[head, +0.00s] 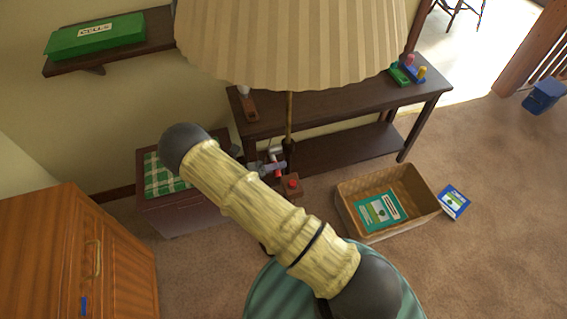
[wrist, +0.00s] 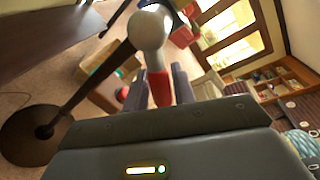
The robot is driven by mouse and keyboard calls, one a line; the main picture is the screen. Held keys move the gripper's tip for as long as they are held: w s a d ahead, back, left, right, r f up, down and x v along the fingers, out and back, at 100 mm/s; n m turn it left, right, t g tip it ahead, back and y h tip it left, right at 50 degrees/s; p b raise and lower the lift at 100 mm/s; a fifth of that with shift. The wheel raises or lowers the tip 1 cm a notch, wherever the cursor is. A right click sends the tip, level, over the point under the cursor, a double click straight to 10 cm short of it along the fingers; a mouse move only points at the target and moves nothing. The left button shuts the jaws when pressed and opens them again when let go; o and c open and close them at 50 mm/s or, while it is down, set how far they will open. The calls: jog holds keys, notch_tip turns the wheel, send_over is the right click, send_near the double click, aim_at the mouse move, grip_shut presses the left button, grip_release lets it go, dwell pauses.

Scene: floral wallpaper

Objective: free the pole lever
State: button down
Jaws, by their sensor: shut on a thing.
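The pole lever (wrist: 158,88) has a pale rounded head and a red grip. In the wrist view its head meets the dark lamp pole (wrist: 92,82), and the red grip runs down between my fingers. My gripper (wrist: 155,80) is shut on the red grip; its tip is partly hidden by the gripper body. In the head view my gripper (head: 270,168) is small, beside the lower part of the lamp pole (head: 290,108). The pole carries a large pleated shade (head: 290,45). The round lamp base (wrist: 30,135) rests on the carpet in the wrist view.
A wicker basket (head: 405,212) holding a green box stands right of the lamp. A small box with a red button (head: 291,186) is close to my gripper. A dark console table (head: 340,98) stands behind.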

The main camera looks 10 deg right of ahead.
jog(key=shift+r, duration=0.2)
dwell(0.3)
jog(key=c, duration=1.5)
grip_release()
jog(key=shift+c, duration=0.2)
jog(key=o, duration=0.3)
jog(key=shift+s+r, duration=0.1)
jog(key=shift+s, duration=0.1)
jog(key=shift+o, duration=0.2)
jog(key=shift+w, duration=0.1)
jog(key=shift+a, duration=0.55)
jog(key=b+v, duration=0.2)
jog(key=v, duration=1.4)
jog(key=shift+b, duration=0.3)
